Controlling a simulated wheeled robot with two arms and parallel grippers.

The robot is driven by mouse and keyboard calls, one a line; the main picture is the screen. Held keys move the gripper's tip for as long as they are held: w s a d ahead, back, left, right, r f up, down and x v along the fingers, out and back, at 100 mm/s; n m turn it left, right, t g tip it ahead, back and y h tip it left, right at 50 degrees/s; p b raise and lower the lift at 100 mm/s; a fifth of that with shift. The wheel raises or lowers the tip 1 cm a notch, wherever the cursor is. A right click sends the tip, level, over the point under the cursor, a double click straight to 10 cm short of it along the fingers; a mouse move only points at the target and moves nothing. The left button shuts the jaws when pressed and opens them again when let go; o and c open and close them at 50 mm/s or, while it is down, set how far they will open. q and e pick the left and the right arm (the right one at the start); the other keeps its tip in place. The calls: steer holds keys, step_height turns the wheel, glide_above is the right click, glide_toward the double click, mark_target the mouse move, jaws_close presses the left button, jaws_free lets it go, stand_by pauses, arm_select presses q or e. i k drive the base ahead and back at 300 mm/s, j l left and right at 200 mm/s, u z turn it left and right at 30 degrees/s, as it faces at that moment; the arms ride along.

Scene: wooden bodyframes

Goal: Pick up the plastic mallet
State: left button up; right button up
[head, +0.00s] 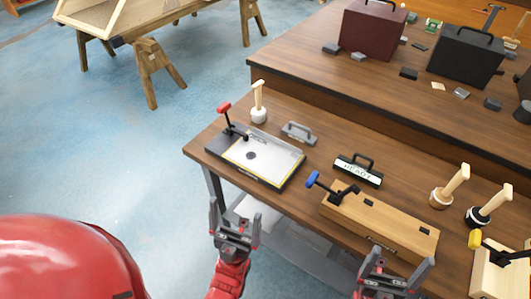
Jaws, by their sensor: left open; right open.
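A mallet with a white head, likely the plastic one (259,114), stands head down on the far left part of the near table, its pale wooden handle pointing up. Two similar mallets stand at the right: one with a brown head (440,198) and one with a black head (478,217). My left gripper (236,218) is open and empty in front of the table's near edge, well short of the white mallet. My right gripper (397,268) is open and empty at the near edge, below the wooden block fixture.
A clamp fixture with a metal plate (262,153) lies between my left gripper and the white mallet. Cases (466,54) stand on the back table.

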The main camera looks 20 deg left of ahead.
mark_target(258, 112)
steer(key=i+j, duration=0.15)
steer(key=j, duration=0.25)
steer(key=i+j, duration=0.15)
steer(key=j, duration=0.2)
steer(key=i+j, duration=0.15)
steer(key=j, duration=0.25)
steer(key=i+j, duration=0.1)
steer(key=j, duration=0.25)
steer(key=i+j, duration=0.15)
steer(key=j, duration=0.25)
steer(key=i+j, duration=0.15)
steer(key=j, duration=0.25)
steer(key=i+j, duration=0.15)
steer(key=i, duration=0.3)
